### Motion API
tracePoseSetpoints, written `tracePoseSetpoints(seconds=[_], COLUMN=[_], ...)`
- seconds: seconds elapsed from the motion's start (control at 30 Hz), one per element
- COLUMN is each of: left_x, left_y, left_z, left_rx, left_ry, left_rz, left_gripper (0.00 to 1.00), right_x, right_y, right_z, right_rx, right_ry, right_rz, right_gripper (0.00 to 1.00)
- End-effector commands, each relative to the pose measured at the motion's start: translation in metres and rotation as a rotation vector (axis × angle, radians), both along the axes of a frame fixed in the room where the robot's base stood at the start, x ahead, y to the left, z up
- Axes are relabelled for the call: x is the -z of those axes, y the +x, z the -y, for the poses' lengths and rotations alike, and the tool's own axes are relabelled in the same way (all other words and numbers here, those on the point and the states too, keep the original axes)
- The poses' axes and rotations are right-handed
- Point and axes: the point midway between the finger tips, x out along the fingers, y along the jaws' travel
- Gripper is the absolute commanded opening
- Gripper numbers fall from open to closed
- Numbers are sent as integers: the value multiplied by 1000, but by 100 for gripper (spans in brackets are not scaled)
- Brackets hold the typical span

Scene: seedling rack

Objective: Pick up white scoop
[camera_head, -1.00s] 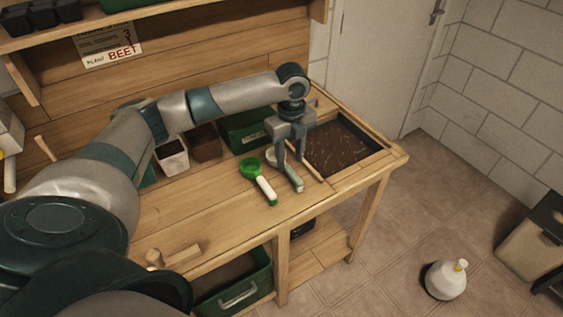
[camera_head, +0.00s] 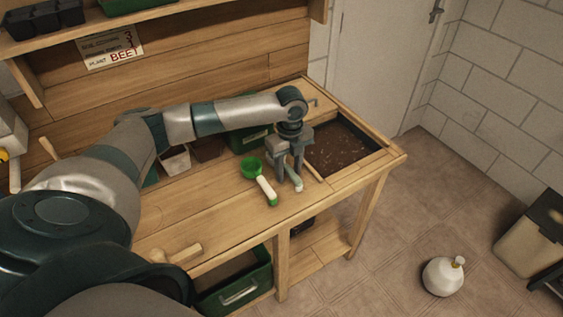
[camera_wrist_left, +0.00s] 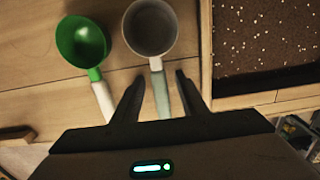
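The white scoop lies on the wooden bench; in the left wrist view its pale round bowl (camera_wrist_left: 150,28) is at the top, with a whitish-green handle (camera_wrist_left: 160,92) pointing down. In the head view its handle (camera_head: 292,177) shows under my left gripper (camera_head: 288,180), which hides most of the bowl. My left gripper (camera_wrist_left: 158,95) is open, with one finger on each side of the handle and gaps visible between. My right gripper is not in view.
A green scoop (camera_head: 250,168) with a white handle lies close on the left. A soil-filled bin (camera_head: 340,148) is set into the bench on the right. Pots and a green box (camera_head: 250,138) stand behind. A wooden tool (camera_head: 180,254) lies near the front edge.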

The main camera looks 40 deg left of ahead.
Motion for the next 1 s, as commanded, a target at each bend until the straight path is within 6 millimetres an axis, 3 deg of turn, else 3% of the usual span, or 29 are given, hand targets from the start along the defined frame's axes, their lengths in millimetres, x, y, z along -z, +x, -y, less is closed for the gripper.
tracePoseSetpoints(seconds=[0.33, 0.5, 1.0], left_x=[0, 0, -8], left_y=[0, 0, 1], left_z=[0, 0, 0], left_rx=[0, 0, 0], left_ry=[0, 0, 0], left_rz=[-1, -1, 1], left_gripper=[37, 0, 0], right_x=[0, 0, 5], right_y=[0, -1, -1], right_z=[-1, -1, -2], right_rx=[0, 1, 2], right_ry=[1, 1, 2], right_rz=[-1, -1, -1], right_gripper=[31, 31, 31])
